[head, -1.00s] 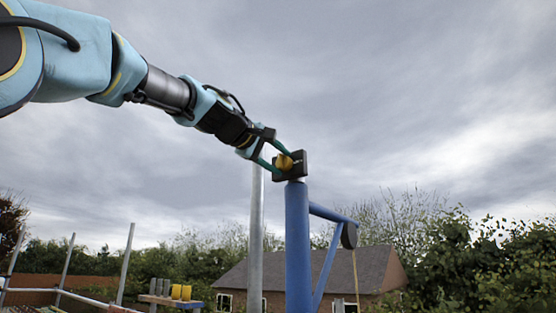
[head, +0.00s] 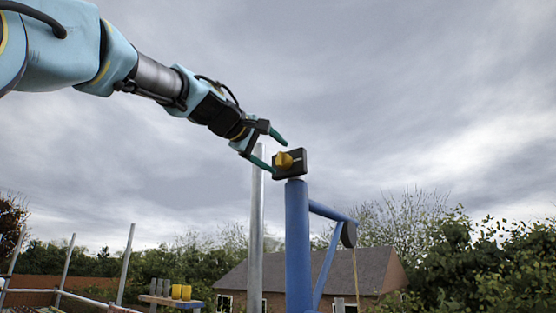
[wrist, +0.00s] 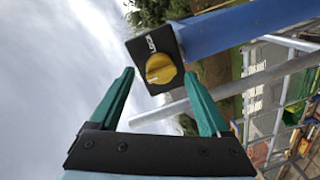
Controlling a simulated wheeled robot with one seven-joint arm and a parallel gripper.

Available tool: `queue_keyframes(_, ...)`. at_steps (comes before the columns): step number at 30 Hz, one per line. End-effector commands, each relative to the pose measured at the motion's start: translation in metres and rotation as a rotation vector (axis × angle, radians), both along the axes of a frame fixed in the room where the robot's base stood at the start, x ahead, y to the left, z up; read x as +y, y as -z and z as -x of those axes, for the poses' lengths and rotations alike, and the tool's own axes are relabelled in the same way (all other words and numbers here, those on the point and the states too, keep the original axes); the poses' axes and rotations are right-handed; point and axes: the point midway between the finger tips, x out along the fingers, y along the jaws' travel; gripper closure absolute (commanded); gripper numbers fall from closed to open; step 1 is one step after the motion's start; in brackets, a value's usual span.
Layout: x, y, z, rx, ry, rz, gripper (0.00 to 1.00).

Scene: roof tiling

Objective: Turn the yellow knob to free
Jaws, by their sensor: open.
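The yellow knob (head: 284,160) sits on a black box (head: 297,170) at the top of a blue post. In the wrist view, the knob (wrist: 160,69) is round, with a short pale mark near its lower left edge. White lettering on the black plate (wrist: 139,48) is too small to read surely. My gripper (head: 277,156) is open, its two green fingers spread wide. The wrist view shows the knob beyond and between the fingertips, with a gap on each side. The fingers hold nothing.
The blue post (head: 298,240) carries a side arm with a dark wheel (head: 349,235). A grey metal pole (head: 256,215) stands just left of it. Yellow cylinders (head: 181,292) stand on a bench low at left. Open sky surrounds my arm.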

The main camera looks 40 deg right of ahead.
Motion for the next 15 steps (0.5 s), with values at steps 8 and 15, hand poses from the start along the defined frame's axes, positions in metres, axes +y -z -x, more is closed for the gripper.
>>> queue_keyframes(8,0.055,-0.001,0.014,-0.002,-0.002,0.004,0.2)
queue_keyframes(15,0.082,-0.006,0.022,-0.002,-0.001,0.002,0.2)
